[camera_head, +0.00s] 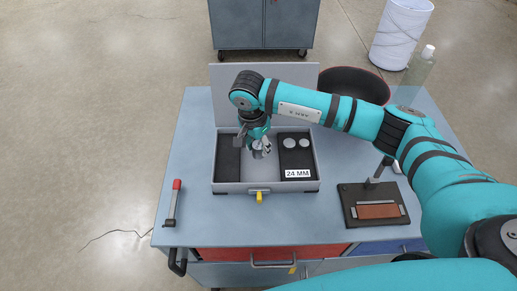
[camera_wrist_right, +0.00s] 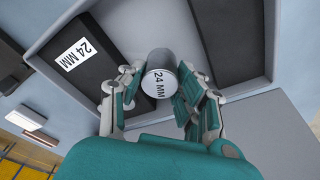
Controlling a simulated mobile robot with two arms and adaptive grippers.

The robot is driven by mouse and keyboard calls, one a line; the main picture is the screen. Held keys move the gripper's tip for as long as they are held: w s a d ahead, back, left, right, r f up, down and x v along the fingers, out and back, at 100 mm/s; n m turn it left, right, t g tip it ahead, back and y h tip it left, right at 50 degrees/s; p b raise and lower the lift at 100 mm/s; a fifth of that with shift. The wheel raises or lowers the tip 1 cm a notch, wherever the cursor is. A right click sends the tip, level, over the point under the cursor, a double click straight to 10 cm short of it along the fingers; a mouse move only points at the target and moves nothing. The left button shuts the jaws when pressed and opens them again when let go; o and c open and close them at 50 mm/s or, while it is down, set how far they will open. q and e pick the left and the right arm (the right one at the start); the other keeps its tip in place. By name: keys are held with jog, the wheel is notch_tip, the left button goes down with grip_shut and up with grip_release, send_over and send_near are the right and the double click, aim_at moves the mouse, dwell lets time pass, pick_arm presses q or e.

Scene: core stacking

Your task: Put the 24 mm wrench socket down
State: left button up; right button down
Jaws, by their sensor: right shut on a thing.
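My right gripper (camera_head: 262,150) reaches down into a shallow grey tray (camera_head: 262,187) on the workbench. In the right wrist view the right gripper (camera_wrist_right: 158,92) is shut on the 24 mm wrench socket (camera_wrist_right: 160,78), a grey metal cylinder marked "24 MM" on its end. The socket is over the bare grey middle strip of the tray, between two black inserts. I cannot tell whether it touches the tray floor. The right black insert (camera_head: 296,160) carries a "24 MM" label (camera_head: 297,173) and two round light discs. My left gripper is out of view.
A red-handled tool (camera_head: 173,203) lies left of the tray. A black stand with a brown pad (camera_head: 377,211) is on the right. A dark bowl (camera_head: 353,84) and a clear bottle (camera_head: 419,70) stand behind. The bench top left of the tray is mostly clear.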

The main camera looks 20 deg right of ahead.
aim_at(260, 153)
jog(key=shift+d+f, duration=0.1)
jog(key=shift+f, duration=0.2)
notch_tip(260, 153, down, 3)
jog(key=shift+d+f+p, duration=0.1)
jog(key=shift+d+p, duration=0.05)
jog(key=shift+p, duration=0.5)
jog(key=shift+f, duration=0.3)
jog(key=c, duration=0.9)
grip_release()
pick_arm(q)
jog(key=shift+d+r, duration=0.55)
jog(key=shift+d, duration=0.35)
